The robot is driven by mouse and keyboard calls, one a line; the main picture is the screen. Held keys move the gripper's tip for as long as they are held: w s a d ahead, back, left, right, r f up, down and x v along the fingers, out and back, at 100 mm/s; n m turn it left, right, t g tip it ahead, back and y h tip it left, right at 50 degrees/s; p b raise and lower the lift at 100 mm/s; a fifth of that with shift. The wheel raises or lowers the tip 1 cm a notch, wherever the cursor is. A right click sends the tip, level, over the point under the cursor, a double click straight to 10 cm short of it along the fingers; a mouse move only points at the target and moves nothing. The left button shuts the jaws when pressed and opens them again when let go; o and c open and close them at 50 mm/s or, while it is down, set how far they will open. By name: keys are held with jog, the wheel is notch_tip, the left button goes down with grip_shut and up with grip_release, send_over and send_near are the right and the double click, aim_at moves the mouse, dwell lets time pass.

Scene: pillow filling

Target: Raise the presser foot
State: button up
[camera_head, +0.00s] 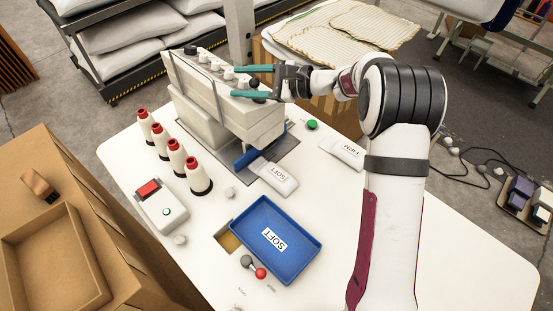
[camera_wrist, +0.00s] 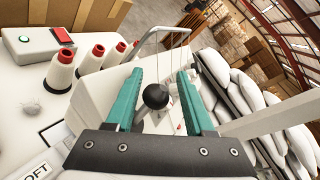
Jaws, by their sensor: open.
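The white sewing machine (camera_head: 218,100) stands at the back of the white table. A black ball knob (camera_wrist: 155,96) on a short stem rises from the machine's top; it also shows in the head view (camera_head: 254,83). My gripper (camera_head: 236,81) is over the machine's top, with its two teal fingers apart. In the wrist view the fingers of my gripper (camera_wrist: 160,85) stand on either side of the knob, with visible gaps. The presser foot itself cannot be made out; a blue piece (camera_head: 246,159) lies under the machine's head.
Several thread cones (camera_head: 177,160) and a control box (camera_head: 160,203) stand left of the machine. Thin wire guides (camera_wrist: 163,38) rise near my fingers.

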jog(key=d+m+y, duration=0.1)
jog(key=w+m+y, duration=0.1)
jog(key=m, duration=0.1)
jog(key=d+m, duration=0.1)
jog(key=shift+w+d+f+m+y, duration=0.1)
jog(key=shift+w+d+m+y, duration=0.2)
jog(key=shift+w+m+y, duration=0.1)
jog(key=v, duration=1.4)
jog(key=s+a+r+n+g+h, duration=0.2)
jog(key=s+a+n+g, duration=0.15)
jog(key=s, duration=0.35)
jog(key=s+a+r+n+g+h, duration=0.1)
jog(key=s+a+n+g+h, duration=0.1)
jog(key=s+a+h, duration=0.3)
jog(key=s+f+n+g+h, duration=0.1)
jog(key=s+n+h, duration=0.2)
jog(key=s, duration=1.3)
jog(key=shift+d+f+n+h, duration=0.3)
jog(key=shift+d+n+h, duration=0.1)
jog(key=shift+n, duration=0.15)
